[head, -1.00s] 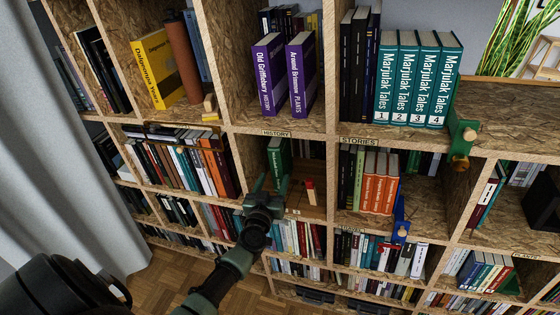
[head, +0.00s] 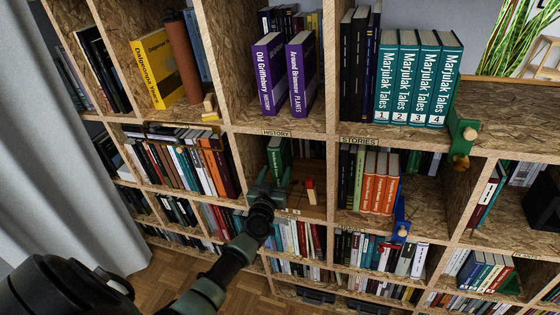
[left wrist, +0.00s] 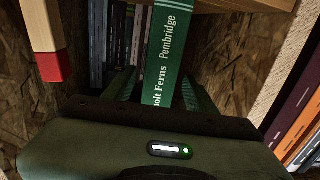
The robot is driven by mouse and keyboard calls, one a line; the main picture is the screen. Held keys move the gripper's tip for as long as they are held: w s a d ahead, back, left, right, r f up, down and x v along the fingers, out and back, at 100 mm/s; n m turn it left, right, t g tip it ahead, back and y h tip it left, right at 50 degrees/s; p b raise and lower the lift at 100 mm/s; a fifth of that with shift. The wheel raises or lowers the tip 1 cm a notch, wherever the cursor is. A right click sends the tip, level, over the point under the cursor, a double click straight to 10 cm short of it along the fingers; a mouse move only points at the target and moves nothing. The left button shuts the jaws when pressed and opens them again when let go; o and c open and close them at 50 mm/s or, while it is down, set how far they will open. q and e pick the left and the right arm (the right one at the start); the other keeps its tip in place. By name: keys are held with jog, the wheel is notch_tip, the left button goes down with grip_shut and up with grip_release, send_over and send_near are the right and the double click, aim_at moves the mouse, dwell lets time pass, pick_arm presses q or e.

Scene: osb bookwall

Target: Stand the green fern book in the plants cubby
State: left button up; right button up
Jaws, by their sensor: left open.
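The green fern book (head: 277,149) stands in a middle cubby under the label that reads HISTORY. Its spine, with "Ferns" and "Pembridge" on it, faces me in the left wrist view (left wrist: 166,55). My left gripper (head: 275,176) is open in front of this cubby. In the left wrist view its two green fingers (left wrist: 161,92) lie either side of the spine. I cannot tell whether they touch it. A small, blurred label that seems to read PLANTS (head: 525,255) is on a shelf edge at the lower right. My right gripper is not in view.
A wooden piece with a red end (head: 310,191) stands right of the book, also in the left wrist view (left wrist: 46,40). A green bookend (head: 462,138) and a blue bookend (head: 400,222) stick out from the shelves.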

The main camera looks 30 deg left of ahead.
pick_arm(q)
jog(key=shift+x, duration=0.95)
grip_shut()
jog(key=shift+r, duration=0.2)
jog(key=shift+p+v, duration=0.8)
jog(key=shift+v, duration=0.75)
jog(key=shift+f, duration=0.1)
jog(key=shift+o, duration=0.6)
grip_release()
